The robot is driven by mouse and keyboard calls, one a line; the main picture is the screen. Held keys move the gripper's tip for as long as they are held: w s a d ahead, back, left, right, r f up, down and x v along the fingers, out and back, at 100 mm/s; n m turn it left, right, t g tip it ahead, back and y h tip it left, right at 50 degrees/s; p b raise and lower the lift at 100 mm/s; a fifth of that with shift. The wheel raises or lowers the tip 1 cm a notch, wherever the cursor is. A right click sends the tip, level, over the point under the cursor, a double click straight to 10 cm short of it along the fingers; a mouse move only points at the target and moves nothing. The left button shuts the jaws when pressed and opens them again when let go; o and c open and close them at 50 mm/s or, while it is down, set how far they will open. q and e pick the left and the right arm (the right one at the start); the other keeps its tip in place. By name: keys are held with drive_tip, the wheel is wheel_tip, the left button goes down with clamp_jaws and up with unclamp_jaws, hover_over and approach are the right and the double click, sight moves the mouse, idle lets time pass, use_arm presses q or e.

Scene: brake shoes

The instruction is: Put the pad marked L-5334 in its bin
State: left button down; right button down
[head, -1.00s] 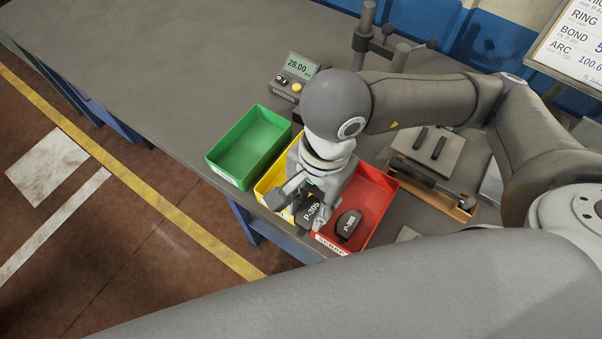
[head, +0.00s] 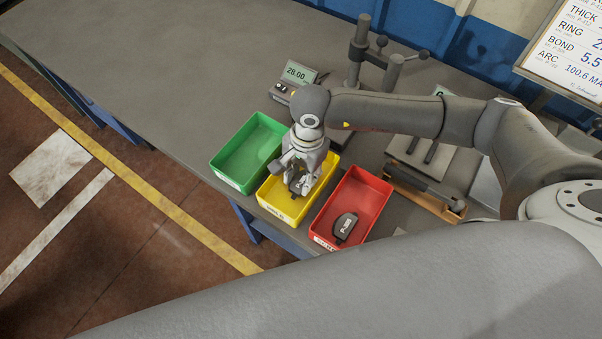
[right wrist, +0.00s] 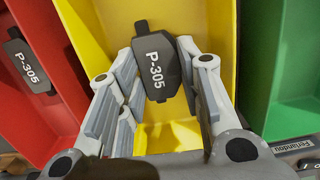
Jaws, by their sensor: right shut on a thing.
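My right gripper (head: 298,180) is over the yellow bin (head: 278,205), shut on a dark pad (right wrist: 157,85). In the right wrist view the held pad reads P-305, and the fingers (right wrist: 160,100) are on either side of it with the yellow bin below. Whether the pad touches the bin floor, I cannot tell. A second dark pad (head: 345,225) lies in the red bin (head: 371,190); in the right wrist view it also reads P-305 (right wrist: 30,66). I see no pad reading L-5334. My left gripper is out of view.
An empty green bin (head: 245,152) stands left of the yellow one. A gauge display (head: 299,74) reads 28.00 behind the bins. A post stand (head: 360,50) and a grey fixture (head: 425,155) stand farther back and right. The bench's left part is clear.

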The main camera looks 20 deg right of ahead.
drive_tip(key=shift+f, duration=0.55)
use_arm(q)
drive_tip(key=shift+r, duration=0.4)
use_arm(e)
drive_tip(key=c, duration=2.2)
unclamp_jaws()
drive_tip(key=shift+f, duration=0.1)
drive_tip(key=shift+f, duration=0.15)
drive_tip(key=o, duration=0.9)
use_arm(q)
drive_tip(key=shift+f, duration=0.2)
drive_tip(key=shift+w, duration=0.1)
